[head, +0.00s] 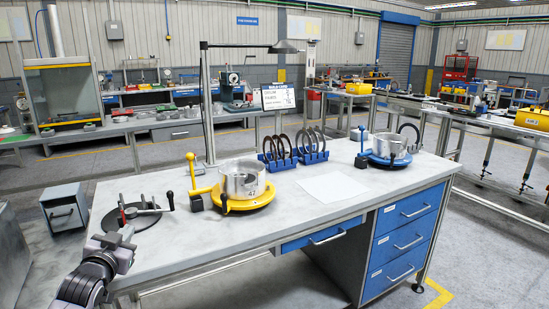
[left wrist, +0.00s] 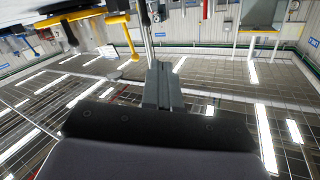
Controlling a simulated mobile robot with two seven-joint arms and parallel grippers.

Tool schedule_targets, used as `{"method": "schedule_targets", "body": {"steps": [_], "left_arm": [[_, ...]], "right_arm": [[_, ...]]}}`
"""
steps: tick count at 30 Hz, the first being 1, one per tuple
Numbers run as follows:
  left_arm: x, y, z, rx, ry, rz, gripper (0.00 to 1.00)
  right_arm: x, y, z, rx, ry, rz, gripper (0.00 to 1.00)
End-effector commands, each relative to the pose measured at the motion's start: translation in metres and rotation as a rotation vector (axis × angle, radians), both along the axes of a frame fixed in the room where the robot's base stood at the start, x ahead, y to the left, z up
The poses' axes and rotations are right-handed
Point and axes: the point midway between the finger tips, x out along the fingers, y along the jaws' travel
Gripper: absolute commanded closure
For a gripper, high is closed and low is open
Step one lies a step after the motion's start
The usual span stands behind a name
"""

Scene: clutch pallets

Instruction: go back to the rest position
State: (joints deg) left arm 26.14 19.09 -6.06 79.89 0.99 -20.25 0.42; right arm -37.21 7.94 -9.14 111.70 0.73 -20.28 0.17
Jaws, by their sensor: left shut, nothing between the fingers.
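My left arm comes in at the lower left of the head view. Its gripper (head: 125,234) is over the near left corner of the workbench (head: 310,222), close to the black round fixture (head: 138,215) with lever handles. In the left wrist view the fingers (left wrist: 162,85) are together with nothing between them. My right gripper is in neither view.
The bench also carries a yellow round pallet (head: 245,203) with a metal housing (head: 242,180), a blue round pallet (head: 386,159), blue racks (head: 312,158) of dark rings and a white sheet (head: 328,187). A lamp post (head: 207,110) stands at its back.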

Motion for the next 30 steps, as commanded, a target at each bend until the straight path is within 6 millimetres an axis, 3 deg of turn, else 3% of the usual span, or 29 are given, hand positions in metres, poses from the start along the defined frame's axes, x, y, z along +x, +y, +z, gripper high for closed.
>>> {"method": "schedule_targets", "body": {"steps": [1,8,15,21,24,30], "left_arm": [[-0.012,-0.010,-0.022,-0.004,0.029,-0.015,1.00],[-0.078,-0.051,-0.112,-0.041,0.162,-0.076,1.00],[-0.176,-0.095,-0.192,-0.111,0.316,-0.130,1.00],[-0.264,-0.126,-0.233,-0.182,0.438,-0.154,1.00],[-0.303,-0.137,-0.245,-0.216,0.491,-0.158,1.00],[-0.352,-0.150,-0.254,-0.260,0.558,-0.157,1.00]], "right_arm": [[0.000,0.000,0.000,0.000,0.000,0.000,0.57],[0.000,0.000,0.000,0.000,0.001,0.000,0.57],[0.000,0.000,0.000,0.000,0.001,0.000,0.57],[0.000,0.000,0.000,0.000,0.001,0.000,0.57],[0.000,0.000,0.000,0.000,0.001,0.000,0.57],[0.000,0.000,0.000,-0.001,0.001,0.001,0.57]]}}
